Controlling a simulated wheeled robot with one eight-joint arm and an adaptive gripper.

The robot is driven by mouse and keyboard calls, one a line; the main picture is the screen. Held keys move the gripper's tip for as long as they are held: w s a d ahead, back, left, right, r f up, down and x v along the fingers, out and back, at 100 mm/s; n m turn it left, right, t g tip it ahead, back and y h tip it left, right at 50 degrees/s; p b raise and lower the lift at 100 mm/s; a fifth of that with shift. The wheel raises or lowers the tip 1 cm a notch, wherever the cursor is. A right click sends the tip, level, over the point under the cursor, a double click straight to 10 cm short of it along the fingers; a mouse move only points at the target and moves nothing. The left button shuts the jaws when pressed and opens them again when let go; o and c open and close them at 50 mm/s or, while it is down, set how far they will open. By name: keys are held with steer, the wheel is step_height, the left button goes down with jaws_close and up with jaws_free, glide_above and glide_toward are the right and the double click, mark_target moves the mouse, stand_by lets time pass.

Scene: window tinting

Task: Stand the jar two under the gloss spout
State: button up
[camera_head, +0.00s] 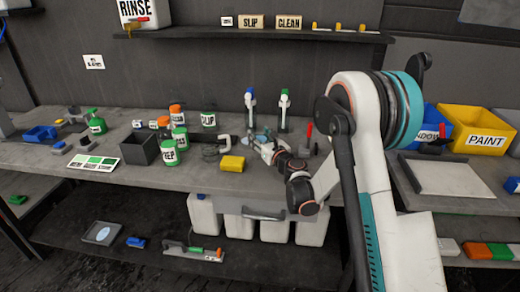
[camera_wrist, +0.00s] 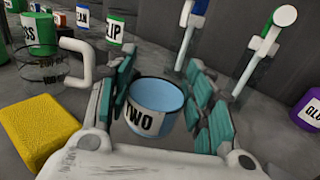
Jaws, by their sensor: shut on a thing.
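The jar two (camera_wrist: 157,100), a small cup with a pale blue inside and a "TWO" label, stands upright between the teal pads of my gripper (camera_wrist: 165,112). My gripper is shut on it. In the head view my gripper (camera_head: 262,146) is low over the bench, and the jar is mostly hidden by it. Two spouts stand behind the jar: one with a blue top (camera_head: 250,108) and one with a green top (camera_head: 284,108). In the wrist view the blue-topped spout (camera_wrist: 188,38) is behind the jar and the green-topped spout (camera_wrist: 262,48) is to its right. I cannot read which is gloss.
A yellow sponge (camera_wrist: 44,120) and a clear glass mug (camera_wrist: 45,68) with a white handle are left of my gripper. Green-labelled bottles (camera_head: 180,140) stand farther left. A purple labelled container (camera_wrist: 308,110) is at the right. Bench between the spouts and bottles is narrow.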

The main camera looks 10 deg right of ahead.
steer(key=shift+f+b, duration=0.75)
steer(key=shift+f, duration=1.25)
steer(key=shift+f, duration=0.15)
steer(key=o, duration=1.1)
